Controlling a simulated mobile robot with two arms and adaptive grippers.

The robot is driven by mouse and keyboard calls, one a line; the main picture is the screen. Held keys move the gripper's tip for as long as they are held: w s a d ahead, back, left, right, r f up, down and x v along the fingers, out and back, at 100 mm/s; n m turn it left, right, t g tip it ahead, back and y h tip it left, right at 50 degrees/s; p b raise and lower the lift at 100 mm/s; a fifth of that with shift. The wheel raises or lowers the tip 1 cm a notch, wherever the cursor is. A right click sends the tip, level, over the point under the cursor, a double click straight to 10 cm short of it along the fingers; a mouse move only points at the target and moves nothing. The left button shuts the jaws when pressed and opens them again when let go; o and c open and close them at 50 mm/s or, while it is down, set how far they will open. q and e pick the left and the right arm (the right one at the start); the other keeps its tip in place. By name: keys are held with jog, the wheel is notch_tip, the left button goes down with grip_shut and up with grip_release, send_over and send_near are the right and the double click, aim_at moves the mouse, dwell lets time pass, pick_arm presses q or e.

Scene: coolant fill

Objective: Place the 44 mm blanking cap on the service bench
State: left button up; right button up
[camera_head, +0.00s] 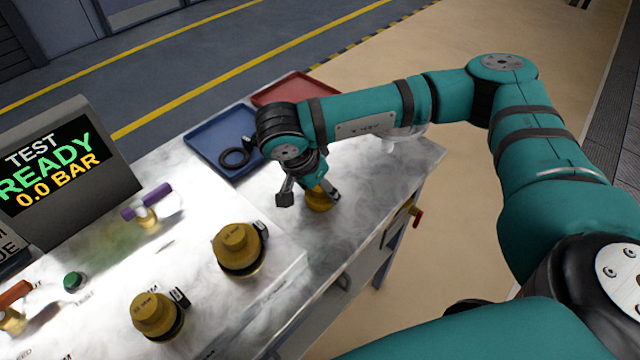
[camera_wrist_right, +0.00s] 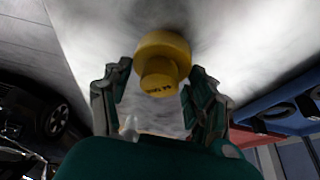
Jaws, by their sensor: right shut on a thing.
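The yellow blanking cap (camera_head: 317,200) is at my right gripper (camera_head: 308,193), over the pale metal bench (camera_head: 385,172). In the right wrist view the cap (camera_wrist_right: 162,62) has a wide round flange and a narrower knob with small lettering that seems to read 44. My left gripper is not in view.
Two other yellow caps sit on ports (camera_head: 238,248) and (camera_head: 158,315) on the panel. A blue tray (camera_head: 205,138) with black rings and a red tray (camera_head: 290,90) lie behind. The test display (camera_head: 55,165) stands left. Bare bench top lies right of the gripper.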

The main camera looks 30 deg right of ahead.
jog(key=o, duration=1)
jog(key=shift+f, duration=0.1)
jog(key=shift+o, duration=0.2)
jog(key=shift+r+p, duration=0.25)
jog(key=shift+p, duration=0.1)
jog(key=shift+a+r, duration=0.2)
jog(key=shift+r, duration=0.1)
jog(key=b+v, duration=0.2)
jog(key=v, duration=0.9)
jog(key=shift+s+d+r, duration=0.1)
